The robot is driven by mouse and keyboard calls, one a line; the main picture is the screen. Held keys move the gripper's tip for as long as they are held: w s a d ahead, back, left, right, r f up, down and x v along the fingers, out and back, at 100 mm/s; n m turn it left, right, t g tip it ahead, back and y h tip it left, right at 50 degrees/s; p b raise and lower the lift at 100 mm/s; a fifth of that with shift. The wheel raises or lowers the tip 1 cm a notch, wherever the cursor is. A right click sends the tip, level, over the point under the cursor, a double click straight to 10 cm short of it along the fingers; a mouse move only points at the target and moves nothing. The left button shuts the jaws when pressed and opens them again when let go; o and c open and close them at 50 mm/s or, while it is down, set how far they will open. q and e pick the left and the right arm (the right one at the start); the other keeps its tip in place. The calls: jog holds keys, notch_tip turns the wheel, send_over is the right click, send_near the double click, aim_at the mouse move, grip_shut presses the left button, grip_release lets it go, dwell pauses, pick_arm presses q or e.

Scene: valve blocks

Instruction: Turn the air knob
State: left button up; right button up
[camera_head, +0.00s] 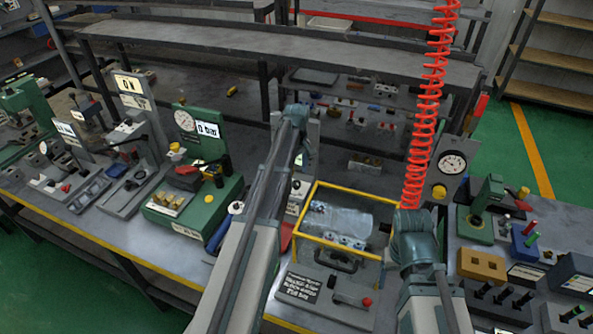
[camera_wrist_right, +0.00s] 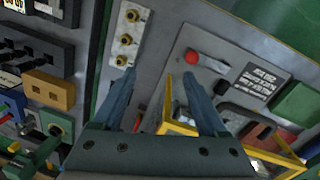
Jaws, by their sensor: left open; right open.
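The likely air knob is a yellow round knob (camera_head: 439,191) on a grey panel, below a round white-faced gauge (camera_head: 453,162), in the head view at the right of the bench. My right gripper (camera_wrist_right: 158,78) is open and empty in the right wrist view. Its two blue-grey fingers point towards a plate with brass fittings (camera_wrist_right: 127,35) and a grey panel with a red button (camera_wrist_right: 191,57). In the head view my right arm hides this gripper, and the knob stands farther back than that arm's visible joint. My left arm reaches up the middle; I cannot make out its gripper.
A red coiled hose (camera_head: 425,110) hangs just left of the gauge panel. A yellow-edged clear box (camera_head: 335,248) stands between my arms. A green gauge unit (camera_head: 195,207) is at left. A second table (camera_head: 560,220) with blocks stands at right.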

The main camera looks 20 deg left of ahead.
aim_at(296, 183)
pick_arm(q)
notch_tip(296, 183, up, 9)
jog(key=p, duration=0.8)
pick_arm(e)
notch_tip(296, 183, up, 9)
